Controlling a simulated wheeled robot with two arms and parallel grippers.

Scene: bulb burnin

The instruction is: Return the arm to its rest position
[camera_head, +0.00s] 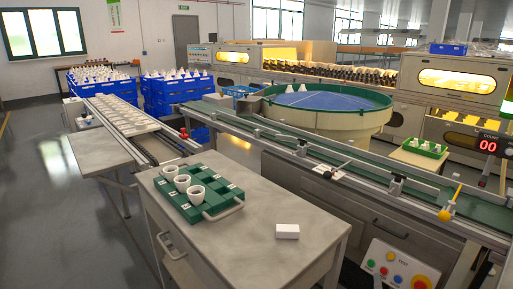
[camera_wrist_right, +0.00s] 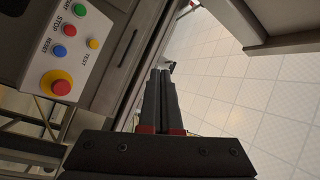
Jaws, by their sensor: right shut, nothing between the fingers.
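My right gripper (camera_wrist_right: 161,74) shows in the right wrist view, its two dark fingers together and empty. It hangs over tiled floor beside a grey cabinet, apart from the control panel (camera_wrist_right: 70,45) with its red, blue, green and yellow buttons. The same control panel (camera_head: 400,270) stands at the lower right of the head view. No fingers of mine can be made out clearly in the head view. My left gripper is not in view.
A grey table (camera_head: 240,255) holds a green tray (camera_head: 213,209) with three white cups (camera_head: 182,183) and a white block (camera_head: 287,231). A green conveyor (camera_head: 340,158) with a metal rail runs behind. A round green-rimmed table (camera_head: 330,102) stands beyond it. Floor at left is clear.

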